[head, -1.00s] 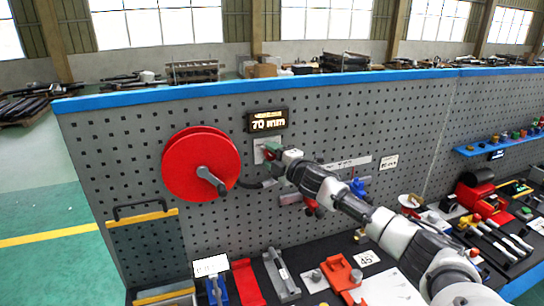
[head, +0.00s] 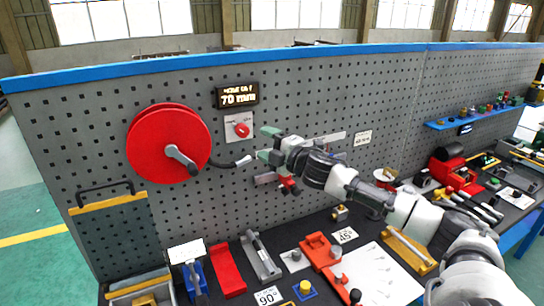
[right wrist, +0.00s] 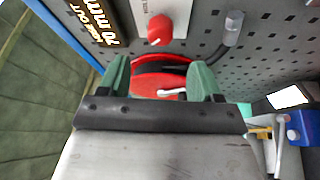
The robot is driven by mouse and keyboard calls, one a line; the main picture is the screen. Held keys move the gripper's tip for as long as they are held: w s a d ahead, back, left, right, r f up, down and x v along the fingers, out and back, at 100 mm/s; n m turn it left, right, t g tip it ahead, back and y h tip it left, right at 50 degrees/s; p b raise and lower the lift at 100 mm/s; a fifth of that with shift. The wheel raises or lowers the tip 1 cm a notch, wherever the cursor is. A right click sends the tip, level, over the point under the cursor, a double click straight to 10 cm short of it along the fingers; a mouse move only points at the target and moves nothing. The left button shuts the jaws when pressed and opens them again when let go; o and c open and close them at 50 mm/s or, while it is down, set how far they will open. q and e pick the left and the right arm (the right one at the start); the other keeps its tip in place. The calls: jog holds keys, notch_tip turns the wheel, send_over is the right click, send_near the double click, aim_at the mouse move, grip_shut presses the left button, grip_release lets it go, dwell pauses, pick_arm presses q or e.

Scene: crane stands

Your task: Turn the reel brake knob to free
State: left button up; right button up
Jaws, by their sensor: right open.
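The red brake knob (head: 241,129) sits on a white plate (head: 232,119) on the pegboard, under the "70 mm" display (head: 237,95). Its setting is too small to read. The red reel (head: 150,125) with its grey crank is left of the plate. My right gripper (head: 265,143) is open and empty, just right of and slightly below the knob in the head view. In the right wrist view the knob (right wrist: 159,29) shows beyond the open green fingers (right wrist: 160,70), apart from them. The reel (right wrist: 150,86) shows between the fingers. My left gripper is out of view.
A dark hose with a grey end (head: 238,162) runs from the reel toward my right gripper. A red-handled tool (head: 288,184) hangs below the gripper. The bench below holds several fixtures, such as a red bar (head: 227,270). The pegboard above the gripper is clear.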

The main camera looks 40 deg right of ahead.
jog(key=shift+s+d+b, duration=0.1)
jog(key=shift+s+b, duration=0.3)
jog(key=shift+s, duration=0.5)
jog(key=shift+f, duration=0.1)
